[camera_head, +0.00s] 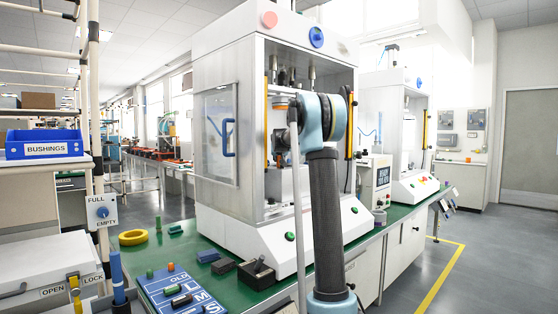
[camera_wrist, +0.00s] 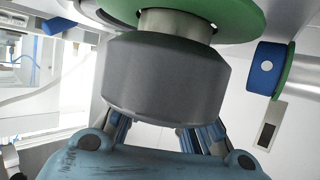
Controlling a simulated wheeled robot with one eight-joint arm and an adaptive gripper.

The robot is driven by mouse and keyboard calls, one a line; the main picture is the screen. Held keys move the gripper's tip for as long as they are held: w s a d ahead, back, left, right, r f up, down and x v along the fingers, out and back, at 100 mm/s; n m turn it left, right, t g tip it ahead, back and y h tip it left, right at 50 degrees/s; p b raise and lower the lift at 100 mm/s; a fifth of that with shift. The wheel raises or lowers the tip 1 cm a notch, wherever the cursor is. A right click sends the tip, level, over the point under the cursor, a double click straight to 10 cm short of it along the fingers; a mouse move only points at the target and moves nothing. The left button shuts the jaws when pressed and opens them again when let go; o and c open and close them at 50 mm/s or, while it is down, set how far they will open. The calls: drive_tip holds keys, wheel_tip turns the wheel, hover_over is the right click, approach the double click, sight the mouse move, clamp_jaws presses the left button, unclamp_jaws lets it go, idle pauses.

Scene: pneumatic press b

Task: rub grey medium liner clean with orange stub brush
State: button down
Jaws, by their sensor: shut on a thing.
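My gripper (camera_wrist: 163,130) has one finger at each side of a large grey cylinder with a bevelled edge, which looks like the grey liner (camera_wrist: 165,78). It is shut on this piece, whose body hides the fingertips. Above it in the wrist view is a pale neck (camera_wrist: 177,25) under a green disc (camera_wrist: 238,14); I cannot tell whether the neck touches the liner. In the head view my wrist is inside the press opening and covers most of the gripper. A small orange stub (camera_head: 170,267) stands on the blue board; I cannot tell whether it is the brush.
The white press (camera_head: 222,70) has frame posts and a clear side panel close to my arm. On the green bench (camera_head: 150,252) are a blue lettered board (camera_head: 152,289), a yellow ring (camera_head: 133,237) and dark blocks (camera_head: 222,266). A blue-capped green-ringed part (camera_wrist: 267,68) is at right in the wrist view.

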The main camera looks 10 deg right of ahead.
drive_tip(key=shift+w+d+r, duration=0.1)
drive_tip(key=shift+w+d, duration=0.6)
drive_tip(key=shift+d, duration=0.3)
drive_tip(key=shift+w+d+f, duration=0.1)
drive_tip(key=shift+w+d, duration=0.65)
drive_tip(key=shift+d, duration=0.25)
drive_tip(key=shift+w+d+r, duration=0.1)
drive_tip(key=shift+w+d, duration=0.6)
drive_tip(key=shift+d, duration=0.3)
drive_tip(key=shift+s+a, duration=0.7)
drive_tip(key=shift+a, duration=0.3)
drive_tip(key=shift+s+a, duration=0.75)
drive_tip(key=shift+a, duration=0.25)
drive_tip(key=shift+s+a, duration=0.7)
drive_tip(key=shift+a, duration=0.3)
drive_tip(key=shift+w+a, duration=0.15)
drive_tip(key=shift+w, duration=0.05)
drive_tip(key=shift+w+d, duration=0.55)
drive_tip(key=shift+d, duration=0.25)
drive_tip(key=shift+w+d, duration=0.5)
drive_tip(key=shift+d, duration=0.25)
drive_tip(key=shift+w+d, duration=0.55)
drive_tip(key=shift+d, duration=0.2)
drive_tip(key=shift+w+d, duration=0.55)
drive_tip(key=shift+d, duration=0.15)
